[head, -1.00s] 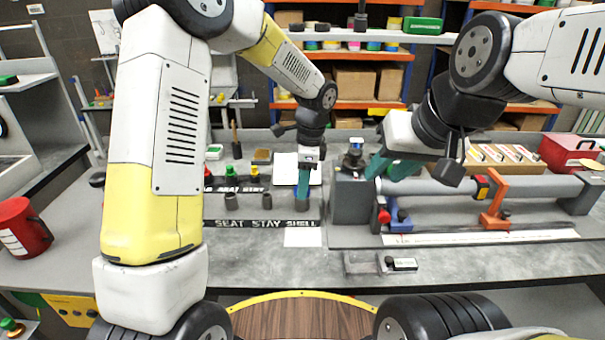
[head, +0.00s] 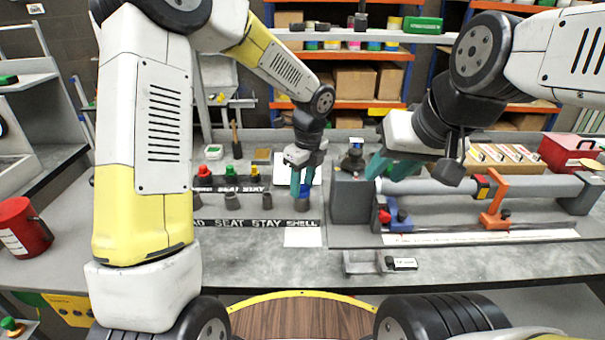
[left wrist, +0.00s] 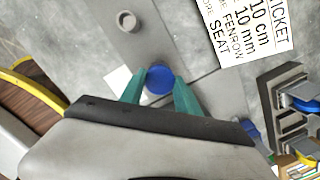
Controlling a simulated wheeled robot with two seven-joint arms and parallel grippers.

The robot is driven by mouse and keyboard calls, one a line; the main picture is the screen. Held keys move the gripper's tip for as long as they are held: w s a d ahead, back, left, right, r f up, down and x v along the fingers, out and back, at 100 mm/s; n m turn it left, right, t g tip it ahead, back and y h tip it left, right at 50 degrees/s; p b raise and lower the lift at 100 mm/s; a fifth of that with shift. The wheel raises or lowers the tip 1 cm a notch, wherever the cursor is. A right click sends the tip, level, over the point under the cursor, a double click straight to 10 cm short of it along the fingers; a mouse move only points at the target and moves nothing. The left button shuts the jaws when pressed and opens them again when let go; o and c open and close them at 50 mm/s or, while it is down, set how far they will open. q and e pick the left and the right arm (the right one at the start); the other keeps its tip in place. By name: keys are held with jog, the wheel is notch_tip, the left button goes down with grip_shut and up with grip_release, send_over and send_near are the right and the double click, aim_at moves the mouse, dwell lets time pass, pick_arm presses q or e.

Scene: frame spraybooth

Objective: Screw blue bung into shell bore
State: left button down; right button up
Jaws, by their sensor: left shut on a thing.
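The blue bung (head: 305,189) is between the teal fingers of my left gripper (head: 301,188), which is shut on it. In the left wrist view the blue bung (left wrist: 160,79) shows as a round disc between the fingertips. It is directly over a grey upright socket (head: 302,204) behind the SHELL label. How deep it sits in the bore cannot be seen. My right gripper (head: 388,167) is at the left end of the horizontal grey tube, with its fingers apart and apparently empty.
Red (head: 204,171), green (head: 229,171) and yellow (head: 254,172) bungs stand to the left. The grey block (head: 349,200) and clamped tube (head: 450,187) bound the right side.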

pick_arm(q)
jog(key=shift+a, duration=0.15)
jog(key=m, duration=0.4)
jog(key=shift+m, duration=0.3)
jog(key=c, duration=1.1)
grip_release()
